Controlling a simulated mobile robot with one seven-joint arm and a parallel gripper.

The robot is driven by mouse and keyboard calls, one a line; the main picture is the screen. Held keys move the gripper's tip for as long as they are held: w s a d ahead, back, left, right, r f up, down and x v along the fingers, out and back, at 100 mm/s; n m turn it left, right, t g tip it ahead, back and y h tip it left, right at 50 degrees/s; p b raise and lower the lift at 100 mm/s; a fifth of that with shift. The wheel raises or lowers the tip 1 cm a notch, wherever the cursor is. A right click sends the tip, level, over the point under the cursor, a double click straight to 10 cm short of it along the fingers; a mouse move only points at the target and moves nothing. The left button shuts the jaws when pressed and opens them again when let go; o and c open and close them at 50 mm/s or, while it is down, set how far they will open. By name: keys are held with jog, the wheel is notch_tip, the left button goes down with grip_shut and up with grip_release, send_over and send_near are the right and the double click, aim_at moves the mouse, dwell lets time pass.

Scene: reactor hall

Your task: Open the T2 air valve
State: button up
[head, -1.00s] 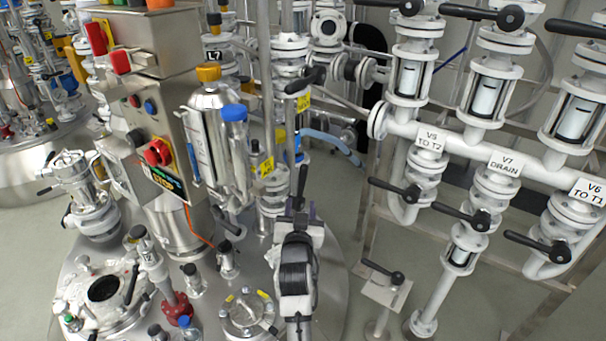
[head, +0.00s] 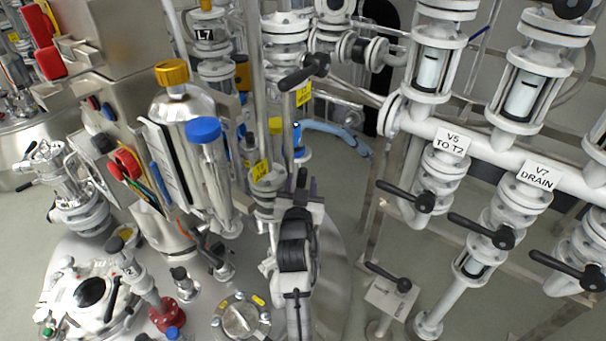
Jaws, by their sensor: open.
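My gripper (head: 301,182) is at the centre of the head view, pointing away from me, over the rim of the steel vessel top (head: 335,265). Its jaws are open, and I see nothing between them. Just beyond it is a vertical pipe with a yellow tag (head: 261,171), whose lettering looks like "AIR" but is too small to be sure. Above is a black lever handle (head: 304,72) with another yellow tag (head: 303,93) below it, also hard to read. The gripper is below this lever and apart from it. Any handle directly behind the gripper is hidden.
On the right, a white pipe rack carries black-handled valves marked V5 TO T2 (head: 405,195) and V7 DRAIN (head: 482,230). A low black-handled valve (head: 388,276) stands right of the vessel.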

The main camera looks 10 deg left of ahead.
jog(key=shift+w, duration=0.15)
jog(key=shift+r, duration=0.1)
grip_shut()
